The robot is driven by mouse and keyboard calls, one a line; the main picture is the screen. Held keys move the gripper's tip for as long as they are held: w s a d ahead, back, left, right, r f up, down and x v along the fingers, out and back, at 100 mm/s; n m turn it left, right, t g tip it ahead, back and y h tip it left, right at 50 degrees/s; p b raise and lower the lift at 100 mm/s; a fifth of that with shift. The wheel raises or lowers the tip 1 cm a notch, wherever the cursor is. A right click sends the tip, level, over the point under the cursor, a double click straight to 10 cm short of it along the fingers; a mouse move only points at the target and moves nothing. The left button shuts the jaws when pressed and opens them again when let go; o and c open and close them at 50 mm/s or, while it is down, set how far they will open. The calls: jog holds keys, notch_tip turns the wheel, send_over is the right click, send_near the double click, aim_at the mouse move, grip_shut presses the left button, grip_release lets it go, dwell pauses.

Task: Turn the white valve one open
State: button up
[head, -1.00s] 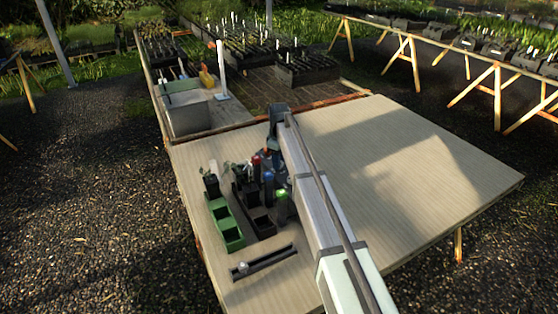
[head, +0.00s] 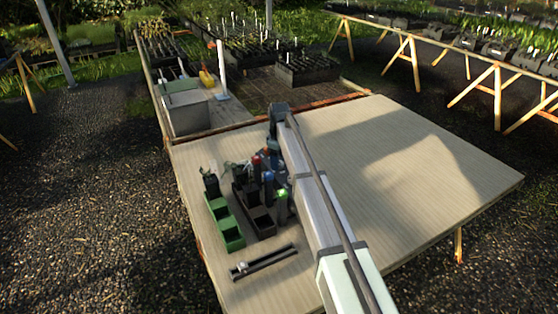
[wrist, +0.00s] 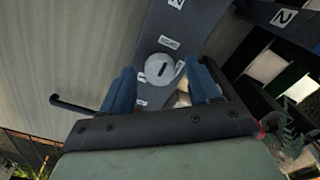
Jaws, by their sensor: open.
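A round white knob (wrist: 160,69) with a dark slot sits on a dark grey panel (wrist: 177,28) in the wrist view, with small white labels around it. I take it to be the white valve; the label text is too small to read surely. My gripper (wrist: 163,84) is open, with one blue finger on each side of the knob. I cannot tell whether the fingers touch it. In the head view my gripper (head: 268,160) is over the left part of the table, and my arm hides the knob there.
Red, blue and green parts stand close to my gripper in the head view. Green bins (head: 227,226) and black bins (head: 259,219) are left of my arm. The table's right side (head: 420,180) is clear.

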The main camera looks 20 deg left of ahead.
notch_tip(320, 180, up, 14)
dwell(0.6)
jog(key=shift+f, duration=0.1)
